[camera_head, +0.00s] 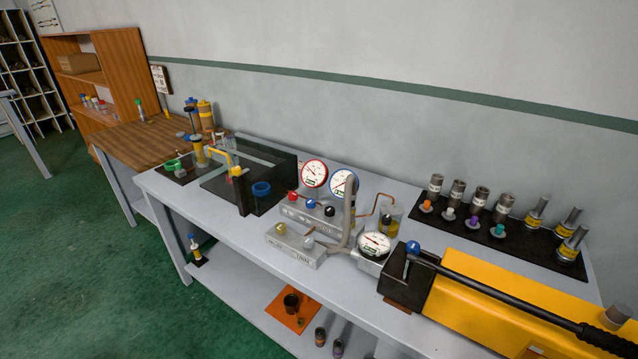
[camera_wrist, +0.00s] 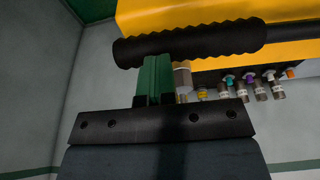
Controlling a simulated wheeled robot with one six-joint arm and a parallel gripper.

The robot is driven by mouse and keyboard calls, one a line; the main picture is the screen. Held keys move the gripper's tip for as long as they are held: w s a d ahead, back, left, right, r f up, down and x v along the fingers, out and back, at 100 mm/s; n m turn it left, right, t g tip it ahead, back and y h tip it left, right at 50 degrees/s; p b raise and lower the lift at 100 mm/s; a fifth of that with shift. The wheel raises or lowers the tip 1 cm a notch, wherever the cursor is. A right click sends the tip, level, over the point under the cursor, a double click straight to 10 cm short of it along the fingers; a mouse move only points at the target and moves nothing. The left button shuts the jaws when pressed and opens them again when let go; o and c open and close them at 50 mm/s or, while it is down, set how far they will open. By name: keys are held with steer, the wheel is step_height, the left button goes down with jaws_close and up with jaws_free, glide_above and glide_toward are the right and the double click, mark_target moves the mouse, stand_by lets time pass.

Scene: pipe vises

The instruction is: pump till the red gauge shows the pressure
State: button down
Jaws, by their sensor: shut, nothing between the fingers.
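The red-rimmed gauge (camera_head: 314,173) stands upright behind the grey valve block; its needle reading is too small to tell. The yellow hand pump (camera_head: 510,315) lies at the table's right end. Its long black lever (camera_head: 490,290) slopes to a ribbed grip (camera_head: 600,338) at the lower right. In the wrist view the ribbed grip (camera_wrist: 190,45) crosses the top, before the yellow body (camera_wrist: 210,13). My gripper (camera_wrist: 154,62), with green fingers, is shut and empty. Its tips reach the grip's edge in that view; I cannot tell whether they touch. My gripper does not show clearly in the head view.
A blue-rimmed gauge (camera_head: 343,185) stands beside the red one. A white gauge (camera_head: 374,244) sits by the pump. A black tray (camera_head: 470,226) holds several fittings behind the pump. The table's front edge is mostly clear.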

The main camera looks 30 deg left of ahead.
steer(key=r+p, duration=0.1)
steer(key=r, duration=0.1)
steer(key=r+p, duration=0.1)
steer(key=r, duration=0.1)
steer(key=r+p, duration=0.2)
steer(key=shift+a+r, duration=0.15)
steer(key=shift+a, duration=0.2)
step_height(320, 180, up, 9)
steer(key=a+p, duration=0.2)
steer(key=p, duration=0.4)
steer(key=shift+w, duration=0.3)
steer(key=shift+a+f, duration=0.1)
steer(key=shift+f, duration=0.1)
